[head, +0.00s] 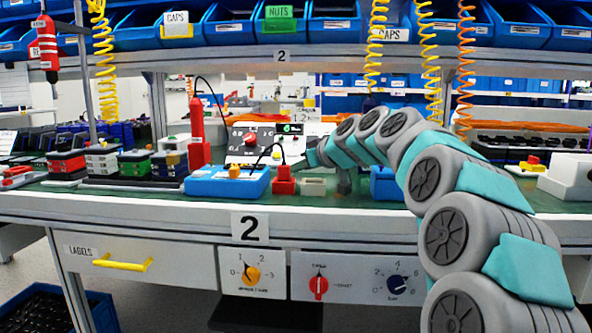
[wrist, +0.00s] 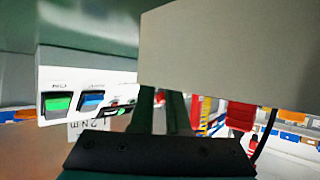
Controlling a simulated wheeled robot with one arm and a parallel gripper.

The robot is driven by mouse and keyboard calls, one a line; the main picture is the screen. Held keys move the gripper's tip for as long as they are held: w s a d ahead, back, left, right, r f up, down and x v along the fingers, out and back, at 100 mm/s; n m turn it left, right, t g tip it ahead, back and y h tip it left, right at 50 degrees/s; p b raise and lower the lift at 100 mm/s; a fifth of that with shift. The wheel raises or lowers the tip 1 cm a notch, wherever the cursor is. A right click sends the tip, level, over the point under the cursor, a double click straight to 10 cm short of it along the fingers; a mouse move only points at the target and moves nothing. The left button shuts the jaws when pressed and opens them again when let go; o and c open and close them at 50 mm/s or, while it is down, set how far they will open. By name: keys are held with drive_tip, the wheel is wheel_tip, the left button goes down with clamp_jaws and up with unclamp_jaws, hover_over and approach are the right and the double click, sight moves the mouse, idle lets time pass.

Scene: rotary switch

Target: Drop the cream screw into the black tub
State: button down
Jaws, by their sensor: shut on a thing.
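My gripper (head: 313,156) is over the back of the bench in the head view, low in front of the grey panel. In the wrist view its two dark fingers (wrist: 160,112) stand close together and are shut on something. A large, flat-faced cream-grey thing (wrist: 222,52) covers their far ends. By colour I take it for the cream screw held close to the camera, but its full shape does not show. In the head view the held thing is too small to make out. I cannot pick out a black tub with certainty in either view.
A blue box (head: 226,182), a red block (head: 284,186) and a small pale block (head: 313,187) stand on the green bench top near my gripper. A panel with green and blue rocker switches (wrist: 85,88) is at left in the wrist view. Coiled hoses hang above.

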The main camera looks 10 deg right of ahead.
drive_tip(key=c, duration=0.9)
unclamp_jaws()
